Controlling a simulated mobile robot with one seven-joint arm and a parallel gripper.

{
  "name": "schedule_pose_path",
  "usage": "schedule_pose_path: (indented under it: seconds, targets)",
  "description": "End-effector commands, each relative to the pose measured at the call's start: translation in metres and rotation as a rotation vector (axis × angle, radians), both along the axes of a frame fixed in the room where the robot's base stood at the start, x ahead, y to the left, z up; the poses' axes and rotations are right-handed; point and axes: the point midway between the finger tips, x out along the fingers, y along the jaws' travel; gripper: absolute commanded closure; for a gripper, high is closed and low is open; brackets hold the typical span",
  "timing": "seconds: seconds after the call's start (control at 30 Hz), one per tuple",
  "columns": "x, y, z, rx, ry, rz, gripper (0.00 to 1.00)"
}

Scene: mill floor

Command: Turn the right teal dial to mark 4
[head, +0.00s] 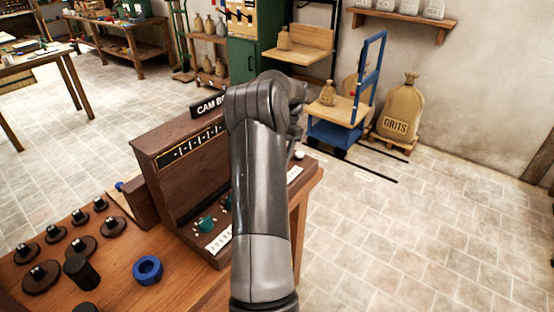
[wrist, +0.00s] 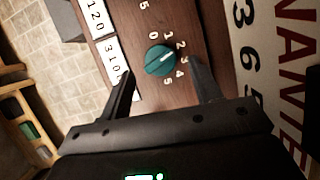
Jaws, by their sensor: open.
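A teal dial (wrist: 160,59) with a pale pointer line sits on the dark wooden panel in the wrist view. Marks 0 to 5 run around it, and its line appears to point near mark 2. My gripper (wrist: 161,66) is open, with one finger on each side of the dial; I cannot tell whether they touch it.
White number cards (wrist: 104,50) lie beside the dial. A blue ring (head: 147,270) and several dark knobbed weights stand on the bench (head: 190,290) at the left. A blue cart (head: 345,115) and a grits sack (head: 400,112) stand beyond. The tiled floor at the right is clear.

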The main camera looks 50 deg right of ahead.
Motion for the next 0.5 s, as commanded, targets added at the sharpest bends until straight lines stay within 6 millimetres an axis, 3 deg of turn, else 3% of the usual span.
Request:
schedule_pose_path:
  seconds: [0.2, 0.5]
  targets:
    - [0.001, 0.009, -0.021, 0.0, 0.0, -0.001, 0.42]
    - [0.001, 0.01, -0.024, -0.001, -0.001, 0.0, 0.42]
